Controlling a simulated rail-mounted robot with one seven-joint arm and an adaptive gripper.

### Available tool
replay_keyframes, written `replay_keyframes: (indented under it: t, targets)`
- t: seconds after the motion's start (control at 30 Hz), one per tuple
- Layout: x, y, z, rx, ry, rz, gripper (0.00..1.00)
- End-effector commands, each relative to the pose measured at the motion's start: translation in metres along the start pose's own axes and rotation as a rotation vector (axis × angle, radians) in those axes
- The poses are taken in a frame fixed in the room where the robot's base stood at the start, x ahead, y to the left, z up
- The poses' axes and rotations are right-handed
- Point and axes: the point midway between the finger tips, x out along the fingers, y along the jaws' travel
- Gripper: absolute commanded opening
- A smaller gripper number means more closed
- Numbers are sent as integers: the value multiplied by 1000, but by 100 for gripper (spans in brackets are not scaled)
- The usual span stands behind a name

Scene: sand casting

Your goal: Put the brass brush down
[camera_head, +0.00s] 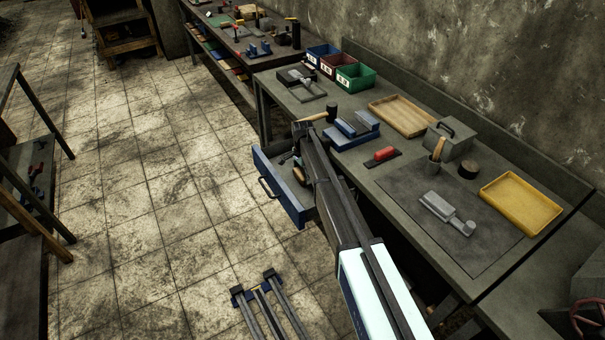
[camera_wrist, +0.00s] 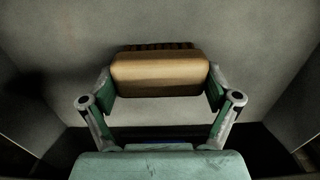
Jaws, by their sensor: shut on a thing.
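The brass brush (camera_wrist: 160,72) shows in the wrist view as a tan wooden block with a dark brown bristle edge along its far side. My gripper (camera_wrist: 160,88) is shut on it, with one finger against each end of the block. A plain grey surface lies behind the brush, with a dark shadow to the left; I cannot tell whether the brush touches it. In the head view my arm reaches over the open blue drawer (camera_head: 283,190) under the workbench (camera_head: 488,268).
On the bench are a mallet (camera_head: 331,108), a blue-based block (camera_head: 353,130), a red-handled tool (camera_head: 381,155), a wooden tray (camera_head: 402,116), a yellow tray (camera_head: 521,203), a grey metal box (camera_head: 451,139) and a grey tool (camera_head: 440,208). Tiled floor (camera_head: 150,180) is open at left.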

Motion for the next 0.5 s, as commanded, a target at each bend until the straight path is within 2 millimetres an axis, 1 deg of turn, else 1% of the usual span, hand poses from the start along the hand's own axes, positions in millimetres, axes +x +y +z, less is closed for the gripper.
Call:
replay_keyframes:
  t: [0.13, 0.17, 0.2, 0.5]
  targets:
    - [4, 0, 0, 0, 0, 0, 55]
    - [4, 0, 0, 0, 0, 0, 91]
    - [3, 0, 0, 0, 0, 0, 100]
    - [3, 0, 0, 0, 0, 1, 100]
